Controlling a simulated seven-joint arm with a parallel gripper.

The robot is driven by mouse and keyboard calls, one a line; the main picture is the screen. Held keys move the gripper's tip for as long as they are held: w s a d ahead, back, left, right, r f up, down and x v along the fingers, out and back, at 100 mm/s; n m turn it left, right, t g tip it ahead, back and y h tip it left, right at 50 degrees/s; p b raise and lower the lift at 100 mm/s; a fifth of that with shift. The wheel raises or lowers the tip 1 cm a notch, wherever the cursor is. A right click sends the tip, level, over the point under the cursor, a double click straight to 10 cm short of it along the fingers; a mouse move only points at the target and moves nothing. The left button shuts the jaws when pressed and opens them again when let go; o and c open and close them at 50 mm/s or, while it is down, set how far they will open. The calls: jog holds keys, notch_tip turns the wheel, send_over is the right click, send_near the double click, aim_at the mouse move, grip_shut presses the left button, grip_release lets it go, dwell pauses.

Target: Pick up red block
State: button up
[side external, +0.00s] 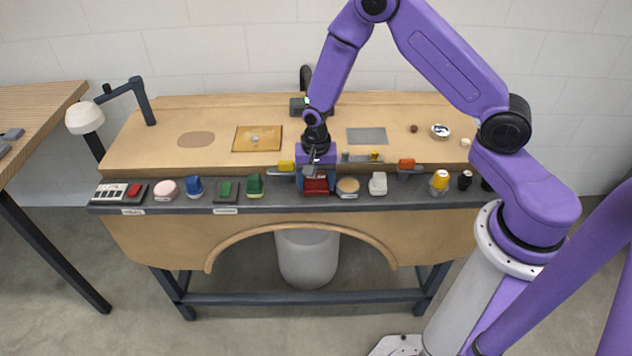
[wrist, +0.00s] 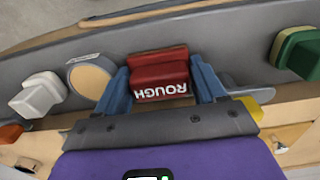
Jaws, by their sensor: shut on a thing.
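The red block (side external: 316,187) sits at the dark front shelf of the workbench, near its middle. In the wrist view the red block (wrist: 160,74) shows white lettering reading "ROUGH" and has a stepped shape. My gripper (side external: 315,184) is over it, pointing down. In the wrist view the blue fingers of my gripper (wrist: 160,86) stand on either side of the block and are shut on it. Whether the block is clear of the shelf cannot be told.
A round tan-topped piece (side external: 347,187) and a white block (side external: 378,184) are right of the red block. A green block (side external: 254,186) and a blue one (side external: 194,187) are to the left. Yellow (side external: 286,166) and orange (side external: 407,164) pieces are nearby. The bench top (side external: 220,165) has open room behind.

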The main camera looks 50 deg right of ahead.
jog(key=shift+r, duration=0.35)
notch_tip(320, 180, up, 2)
jog(key=shift+r, duration=0.1)
jog(key=s+d+r, duration=0.1)
jog(key=s+r, duration=0.8)
jog(key=s, duration=0.5)
jog(key=shift+d+r, duration=0.25)
jog(key=shift+r, duration=0.1)
